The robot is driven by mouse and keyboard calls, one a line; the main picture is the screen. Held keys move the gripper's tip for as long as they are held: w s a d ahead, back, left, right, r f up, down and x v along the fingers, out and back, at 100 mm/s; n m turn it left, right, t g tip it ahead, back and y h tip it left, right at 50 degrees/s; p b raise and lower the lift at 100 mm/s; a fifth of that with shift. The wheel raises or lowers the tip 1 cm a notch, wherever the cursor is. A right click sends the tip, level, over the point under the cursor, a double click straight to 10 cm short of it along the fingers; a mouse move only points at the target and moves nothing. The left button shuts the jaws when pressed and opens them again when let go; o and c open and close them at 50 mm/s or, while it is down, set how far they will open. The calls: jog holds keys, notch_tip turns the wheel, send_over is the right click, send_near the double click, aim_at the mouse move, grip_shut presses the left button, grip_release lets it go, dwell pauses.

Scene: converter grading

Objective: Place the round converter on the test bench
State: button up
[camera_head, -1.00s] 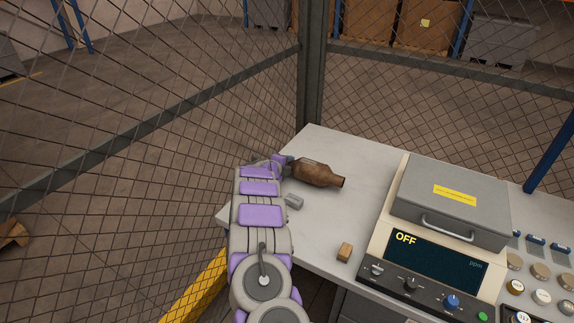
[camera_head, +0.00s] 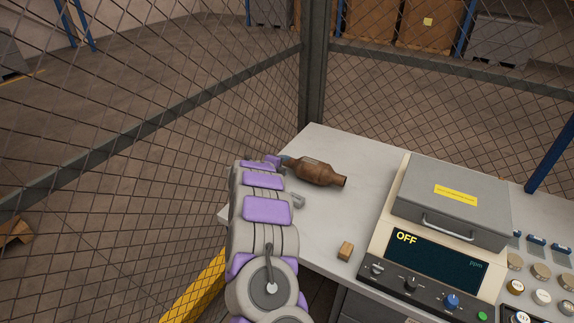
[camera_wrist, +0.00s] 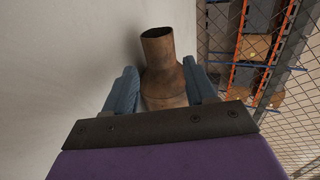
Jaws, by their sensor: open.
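A rusty brown, rounded converter (camera_head: 320,173) with narrow necks lies on its side on the pale bench top (camera_head: 335,225), near its far left corner. My gripper (camera_head: 277,161) is at the converter's left end in the head view, its fingers mostly hidden by my arm. In the wrist view, the two blue fingers of my gripper (camera_wrist: 162,88) are apart, one on each side of the converter (camera_wrist: 167,68). Its open neck points away from my gripper. I cannot tell whether the fingers touch it. The converter's near end is hidden behind the gripper's dark plate.
A cream tester (camera_head: 425,262) reading OFF, with a grey lidded box (camera_head: 455,200) on top, stands right of the converter. A small wooden block (camera_head: 345,250) lies at the front edge. Knobs and round caps sit at far right. Wire mesh fence (camera_head: 420,100) closes the back and left.

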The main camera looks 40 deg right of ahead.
jog(key=v, duration=0.6)
jog(key=shift+a+p, duration=0.25)
jog(key=shift+p, duration=0.1)
